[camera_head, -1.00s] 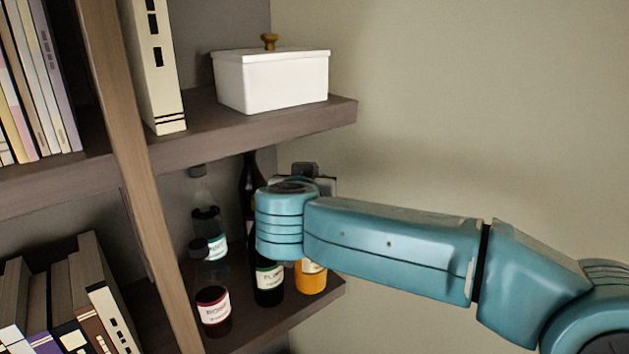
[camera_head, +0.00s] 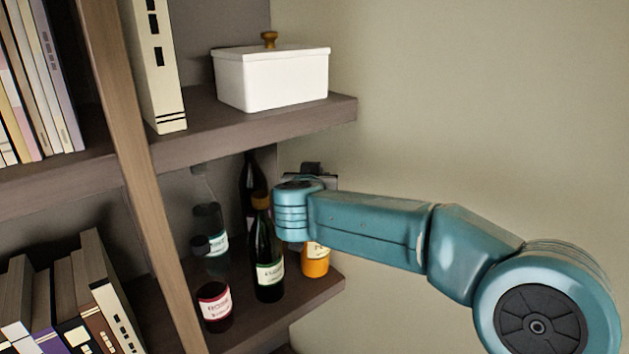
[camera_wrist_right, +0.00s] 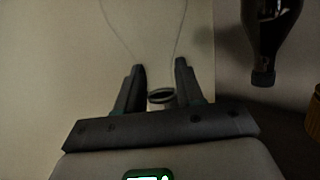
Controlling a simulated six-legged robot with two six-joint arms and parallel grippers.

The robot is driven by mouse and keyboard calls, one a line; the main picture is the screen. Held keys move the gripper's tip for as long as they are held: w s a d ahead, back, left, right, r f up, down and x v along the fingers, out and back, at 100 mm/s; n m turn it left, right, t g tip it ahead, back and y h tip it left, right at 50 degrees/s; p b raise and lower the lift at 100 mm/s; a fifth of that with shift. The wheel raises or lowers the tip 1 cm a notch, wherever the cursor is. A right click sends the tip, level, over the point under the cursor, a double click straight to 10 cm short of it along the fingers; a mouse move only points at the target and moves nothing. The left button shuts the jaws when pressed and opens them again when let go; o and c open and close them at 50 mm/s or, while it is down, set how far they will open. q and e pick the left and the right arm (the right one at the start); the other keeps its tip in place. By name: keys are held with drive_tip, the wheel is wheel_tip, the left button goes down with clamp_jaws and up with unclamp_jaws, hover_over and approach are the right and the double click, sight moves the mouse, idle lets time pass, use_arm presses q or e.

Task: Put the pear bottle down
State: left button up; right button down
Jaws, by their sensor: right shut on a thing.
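My right gripper (camera_wrist_right: 160,85) is shut on a clear see-through bottle (camera_wrist_right: 145,28), which I take to be the pear bottle. In the wrist view its faint outline spreads upward in the picture from its narrow neck between the fingers. In the head view my right wrist hides the held bottle, beside the right end of the lower shelf (camera_head: 285,310). I cannot tell if its base touches the shelf. My left gripper is not in view.
A dark bottle (camera_head: 267,250) and an orange bottle (camera_head: 316,262) stand near the wrist. A red-labelled bottle (camera_head: 214,305) and other bottles stand further left. A white lidded box (camera_head: 272,80) sits on the shelf above. Open space lies right of the shelves.

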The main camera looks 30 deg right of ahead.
drive_tip(key=c, duration=0.7)
unclamp_jaws()
drive_tip(key=shift+f, duration=0.15)
drive_tip(key=shift+r, duration=0.25)
drive_tip(key=b+v, duration=0.1)
drive_tip(key=v, duration=1.1)
drive_tip(key=shift+s, duration=0.15)
